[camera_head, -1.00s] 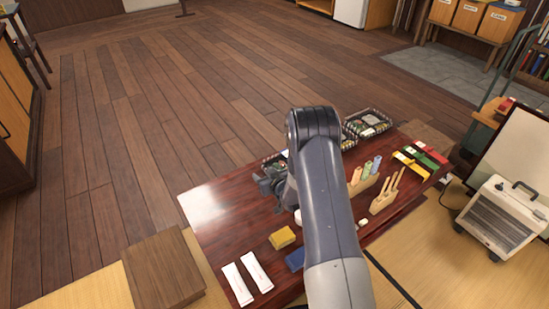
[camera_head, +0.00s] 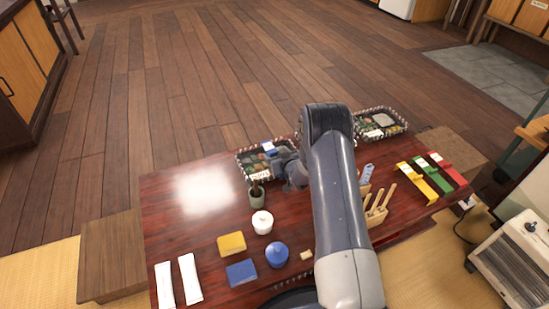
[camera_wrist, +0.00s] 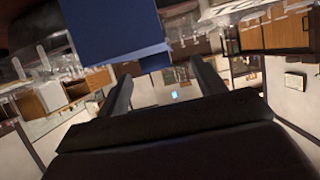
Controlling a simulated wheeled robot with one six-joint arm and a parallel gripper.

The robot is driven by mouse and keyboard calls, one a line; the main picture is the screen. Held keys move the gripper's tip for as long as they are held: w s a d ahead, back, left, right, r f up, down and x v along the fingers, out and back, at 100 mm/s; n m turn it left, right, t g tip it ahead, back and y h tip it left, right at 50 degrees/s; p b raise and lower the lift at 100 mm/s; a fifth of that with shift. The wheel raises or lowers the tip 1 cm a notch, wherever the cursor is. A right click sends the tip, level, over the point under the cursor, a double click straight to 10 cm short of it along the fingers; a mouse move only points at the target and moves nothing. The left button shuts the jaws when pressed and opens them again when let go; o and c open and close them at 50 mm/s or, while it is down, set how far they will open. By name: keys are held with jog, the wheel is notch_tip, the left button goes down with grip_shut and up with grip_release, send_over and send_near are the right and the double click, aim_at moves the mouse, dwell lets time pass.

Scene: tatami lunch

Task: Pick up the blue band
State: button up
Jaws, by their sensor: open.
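My gripper (camera_head: 286,168) is over the far side of the dark red table (camera_head: 170,235), by the left lunch box (camera_head: 246,172). In the wrist view its two fingers (camera_wrist: 165,85) are apart. A large plain blue thing (camera_wrist: 105,30) fills the upper part of that view, close to the fingertips; I cannot tell if it touches them. Part of this area is hidden by my arm.
Yellow (camera_head: 420,182), green (camera_head: 434,173) and red (camera_head: 449,167) bands lie at the right. Another lunch box (camera_head: 380,123) stands at the back.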

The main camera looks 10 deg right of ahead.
aim_at(275, 153)
jog(key=b+x, duration=0.2)
jog(key=x, duration=0.2)
jog(key=shift+d+f, duration=0.1)
jog(key=shift+f, duration=0.15)
jog(key=shift+w, duration=0.45)
jog(key=shift+c, duration=0.5)
jog(key=c, duration=0.9)
jog(key=shift+c, duration=0.2)
